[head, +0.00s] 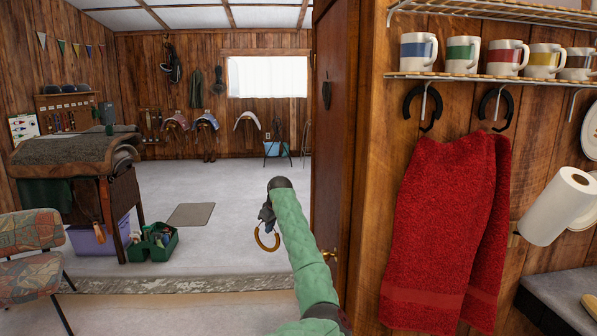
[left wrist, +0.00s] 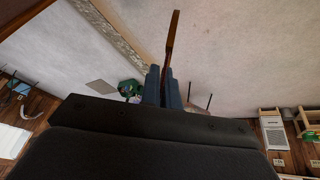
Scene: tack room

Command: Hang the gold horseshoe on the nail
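The gold horseshoe (head: 267,239) hangs below my left gripper (head: 266,214), its curved end downward, in front of the open doorway. In the left wrist view the horseshoe (left wrist: 172,40) shows edge-on, pinched between the two fingers of my left gripper (left wrist: 164,88). I cannot clearly pick out a bare nail. My right gripper is not in view.
A red towel (head: 440,230) hangs on the right wall, beside a paper towel roll (head: 555,205). A wire shelf (head: 480,77) holds several mugs. The brown door (head: 333,150) stands left of that wall.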

